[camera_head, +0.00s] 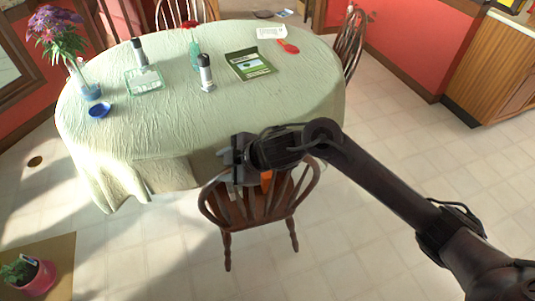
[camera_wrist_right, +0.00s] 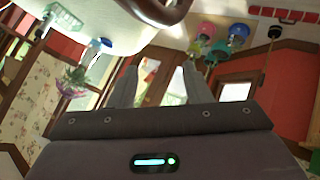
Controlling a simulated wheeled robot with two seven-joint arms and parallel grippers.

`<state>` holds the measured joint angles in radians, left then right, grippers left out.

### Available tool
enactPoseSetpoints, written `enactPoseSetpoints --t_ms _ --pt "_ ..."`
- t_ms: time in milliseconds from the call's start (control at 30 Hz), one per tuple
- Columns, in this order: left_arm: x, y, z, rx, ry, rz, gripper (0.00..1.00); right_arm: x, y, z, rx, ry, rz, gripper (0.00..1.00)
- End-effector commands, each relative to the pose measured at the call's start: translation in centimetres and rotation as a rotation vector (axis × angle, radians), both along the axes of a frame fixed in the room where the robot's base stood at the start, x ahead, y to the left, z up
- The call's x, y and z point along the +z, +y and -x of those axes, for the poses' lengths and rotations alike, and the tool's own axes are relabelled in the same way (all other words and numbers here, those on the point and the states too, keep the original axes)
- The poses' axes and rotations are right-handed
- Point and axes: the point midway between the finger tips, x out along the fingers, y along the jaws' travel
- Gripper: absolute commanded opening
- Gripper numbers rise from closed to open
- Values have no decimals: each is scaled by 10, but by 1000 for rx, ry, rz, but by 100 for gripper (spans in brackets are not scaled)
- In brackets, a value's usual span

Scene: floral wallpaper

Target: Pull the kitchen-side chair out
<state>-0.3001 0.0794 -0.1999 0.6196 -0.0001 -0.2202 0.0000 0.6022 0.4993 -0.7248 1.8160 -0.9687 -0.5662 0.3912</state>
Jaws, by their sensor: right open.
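A dark wooden spindle-back chair (camera_head: 262,208) stands at the near side of the table with its back towards me. Its curved back rail (camera_wrist_right: 158,12) crosses the top of the right wrist view. My right gripper (camera_head: 230,161) is at the top of this chair's back, between it and the table edge in the picture. Its fingers (camera_wrist_right: 158,88) are apart with nothing between them; I cannot tell whether they touch the rail. My arm hides part of the back. Other chairs stand at the table's right end (camera_head: 349,42) and far side (camera_head: 184,12). My left gripper is out of view.
The oval table (camera_head: 180,110) has a pale green cloth and holds a flower vase, bottles, a tray and a green book. Wooden cabinets (camera_head: 492,62) stand at the right. A potted plant (camera_head: 36,276) is at lower left. The tiled floor around the near chair is clear.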

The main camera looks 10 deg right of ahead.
Motion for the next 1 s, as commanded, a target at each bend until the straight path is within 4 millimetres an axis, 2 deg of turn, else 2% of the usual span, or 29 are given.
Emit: enactPoseSetpoints --t_ms 33,167,300,400,467,533,633,900,1000 --pt "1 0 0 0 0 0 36 4 -13 -10 45 5 52 44" --pt "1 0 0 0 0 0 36 10 -53 -20 128 87 166 44" --pt "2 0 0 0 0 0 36 25 -101 -26 142 192 256 44" --pt "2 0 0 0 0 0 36 34 -125 -27 133 251 291 44" --pt "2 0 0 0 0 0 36 39 -134 -27 128 273 302 44" --pt "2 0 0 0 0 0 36 39 -139 -26 124 290 309 44" --pt "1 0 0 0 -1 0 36 32 -136 -26 126 298 308 44" --pt "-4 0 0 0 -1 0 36 -7 -118 -31 126 297 307 44" --pt "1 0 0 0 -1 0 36 -16 -114 -34 125 295 309 44"
